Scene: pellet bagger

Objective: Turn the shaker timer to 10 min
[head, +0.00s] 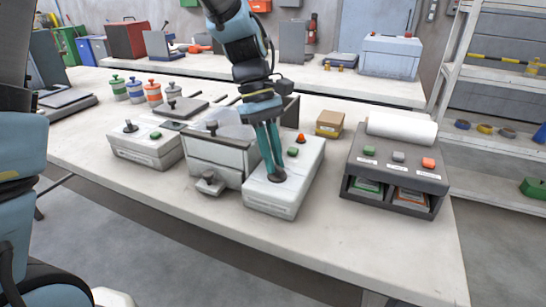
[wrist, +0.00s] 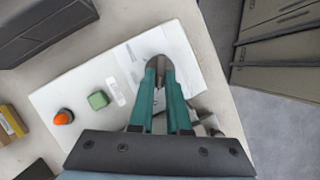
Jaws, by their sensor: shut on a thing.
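The shaker timer is a dark round knob (head: 281,175) on the sloped top of a white control box (head: 272,200), with a printed scale sheet around it. My gripper (head: 277,176) points down at the knob in the head view, its teal fingers closed around it. In the wrist view, the fingertips (wrist: 160,68) sit close together on the dark knob (wrist: 158,62), and they hide most of it. The pointer and the scale marks are too small or covered to read. The box also carries a green button (head: 293,151) and an orange-red knob (head: 301,138).
A grey hopper bin (head: 215,160) stands directly left of the box, with another white control box (head: 145,146) beyond it. A dark three-button unit (head: 397,170) stands to the right. A small cardboard box (head: 329,123) is behind. The table front at right is clear.

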